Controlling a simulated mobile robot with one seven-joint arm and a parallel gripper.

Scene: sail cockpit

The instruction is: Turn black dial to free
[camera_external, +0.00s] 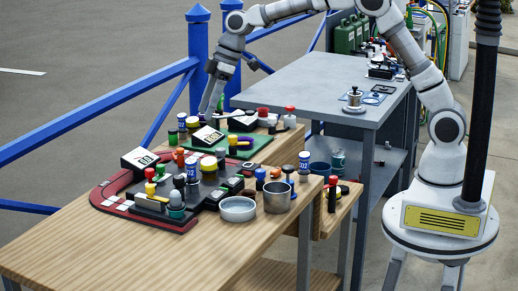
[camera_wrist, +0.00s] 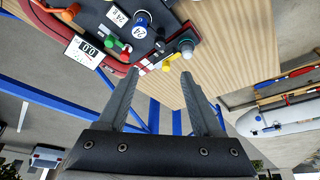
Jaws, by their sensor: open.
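A dark control panel with a red rim (camera_external: 112,205) lies on the wooden bench. It carries a tilted display box (camera_external: 142,158), coloured knobs and a blue cylinder with a white label (camera_external: 193,168). I cannot tell for sure which part is the black dial; several small dark parts sit close together there. My gripper (camera_wrist: 160,75) is open and empty. In the external view my gripper (camera_external: 208,108) is above the bench's far end, apart from the red-rimmed panel.
A green panel (camera_external: 255,150) with another display box (camera_external: 207,136) stands behind. A white bowl (camera_external: 238,209) and a metal cup (camera_external: 277,197) stand to the right. A grey table (camera_external: 310,80) and blue railing (camera_external: 110,103) lie beyond. The bench's near left part is bare.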

